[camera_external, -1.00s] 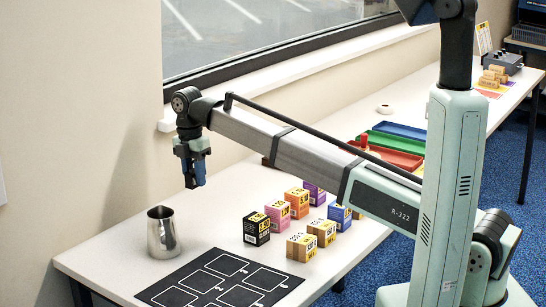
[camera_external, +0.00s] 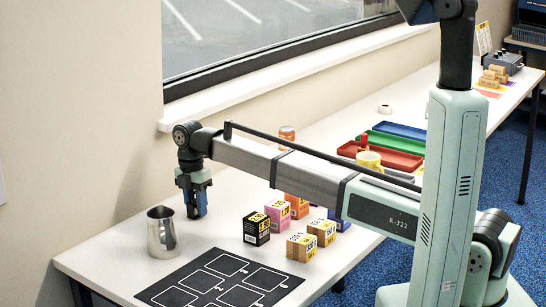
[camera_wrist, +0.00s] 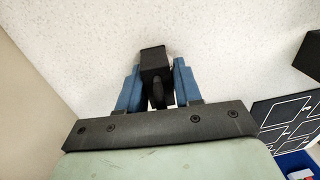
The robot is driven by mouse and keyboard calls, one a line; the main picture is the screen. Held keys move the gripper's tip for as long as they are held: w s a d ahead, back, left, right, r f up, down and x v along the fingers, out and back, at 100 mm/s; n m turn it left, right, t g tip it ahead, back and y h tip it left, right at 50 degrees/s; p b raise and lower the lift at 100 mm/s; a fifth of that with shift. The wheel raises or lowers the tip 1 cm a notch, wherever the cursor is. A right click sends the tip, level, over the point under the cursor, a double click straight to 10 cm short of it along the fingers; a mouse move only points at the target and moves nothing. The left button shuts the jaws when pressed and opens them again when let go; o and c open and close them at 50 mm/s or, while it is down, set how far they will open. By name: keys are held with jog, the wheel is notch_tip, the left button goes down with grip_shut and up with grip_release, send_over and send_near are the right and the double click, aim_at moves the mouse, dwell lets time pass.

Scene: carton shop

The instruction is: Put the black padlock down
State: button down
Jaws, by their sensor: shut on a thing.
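The black padlock (camera_wrist: 155,60) is between the blue fingers of my gripper (camera_wrist: 157,78) in the wrist view, its dark body showing beyond the fingertips. My gripper is shut on it. In the outside view my gripper (camera_external: 196,213) points down close above the white table, between the metal cup and the black box. The padlock cannot be made out there. Whether it touches the table is unclear.
A metal cup (camera_external: 162,236) stands to the left. A black box (camera_external: 256,229) and several coloured boxes stand to the right. A black mat with white outlines (camera_external: 183,296) lies in front. Bare white table (camera_external: 130,252) surrounds the cup.

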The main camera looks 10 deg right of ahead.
jog(key=shift+f, duration=0.15)
jog(key=c, duration=0.8)
grip_release()
jog(key=shift+o, duration=0.2)
notch_tip(320, 180, up, 12)
jog(key=shift+w+a, duration=0.3)
jog(key=shift+a, duration=0.05)
